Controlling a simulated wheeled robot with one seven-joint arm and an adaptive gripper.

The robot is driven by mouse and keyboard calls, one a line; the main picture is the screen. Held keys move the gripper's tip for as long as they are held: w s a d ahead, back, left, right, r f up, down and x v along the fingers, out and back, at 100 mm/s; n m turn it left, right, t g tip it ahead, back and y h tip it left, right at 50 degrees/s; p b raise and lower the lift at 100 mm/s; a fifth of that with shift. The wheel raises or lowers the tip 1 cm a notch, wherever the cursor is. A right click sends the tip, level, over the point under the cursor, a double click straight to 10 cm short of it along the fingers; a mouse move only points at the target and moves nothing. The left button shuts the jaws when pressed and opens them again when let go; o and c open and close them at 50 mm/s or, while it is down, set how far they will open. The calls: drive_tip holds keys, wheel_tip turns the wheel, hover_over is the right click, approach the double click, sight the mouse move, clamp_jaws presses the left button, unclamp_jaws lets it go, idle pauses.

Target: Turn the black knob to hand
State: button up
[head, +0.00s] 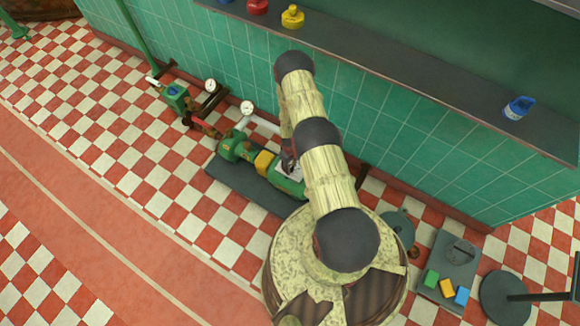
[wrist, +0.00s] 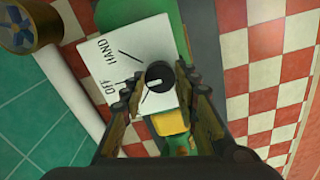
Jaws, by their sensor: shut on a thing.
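The black knob (wrist: 160,75) sits on a white panel (wrist: 125,50) marked HAND and OFF. A short white mark on the knob points left, roughly toward the OFF side rather than HAND. My gripper (wrist: 158,84) has one finger on each side of the knob and is shut on it. In the head view my gripper (head: 288,163) is at the white panel (head: 292,174) on top of the green pump set, and my arm hides part of it. The knob cannot be made out there.
The green pump (head: 236,147) and yellow coupling (head: 265,162) stand on a dark base (head: 238,188) by the tiled wall. A white pipe (wrist: 70,75) runs close to the panel. Gauges (head: 247,107) stand up behind. Checkered floor (head: 120,160) is clear to the left.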

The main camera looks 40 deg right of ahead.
drive_tip(key=m+b, duration=0.1)
drive_tip(key=m, duration=0.3)
drive_tip(key=shift+w+m, duration=0.1)
drive_tip(key=shift+m, duration=0.2)
drive_tip(key=shift+m+b, duration=0.4)
drive_tip(key=shift+m, duration=1.8)
drive_tip(key=o, duration=1.2)
drive_tip(key=shift+c, duration=0.2)
drive_tip(key=shift+r, duration=0.1)
wheel_tip(320, 180, up, 12)
